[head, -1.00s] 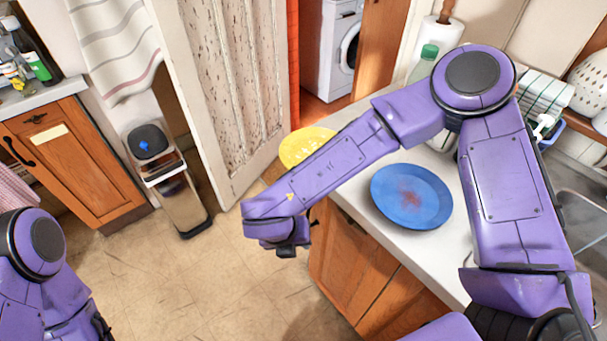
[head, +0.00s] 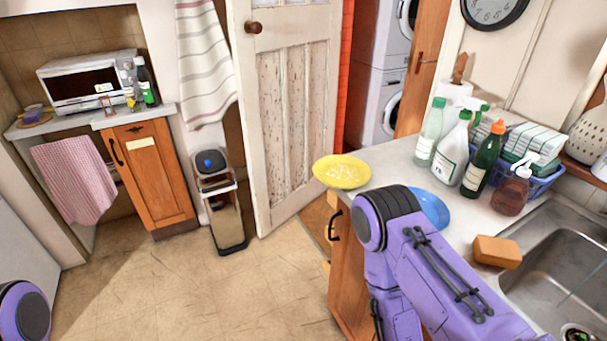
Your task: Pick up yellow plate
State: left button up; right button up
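The yellow plate (head: 342,171) lies at the far left corner of the counter in the head view, fully visible, with whitish marks on its middle. My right arm comes in from the lower right and stands in front of the counter, nearer to me than the plate and apart from it. Its gripper is out of sight below the picture or behind the arm. Of my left arm only a purple joint shows at the lower left edge; its gripper is out of view.
A blue plate (head: 432,209) is partly hidden behind my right arm. Several bottles, such as the green one (head: 482,160), stand behind it. A sponge (head: 497,251) lies beside the sink (head: 560,260). A bin (head: 222,205) stands by the door (head: 290,110). The floor at left is clear.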

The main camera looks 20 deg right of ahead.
aim_at(338, 172)
jog(key=u, duration=0.4)
jog(key=i, duration=2.75)
jog(key=z, duration=3.8)
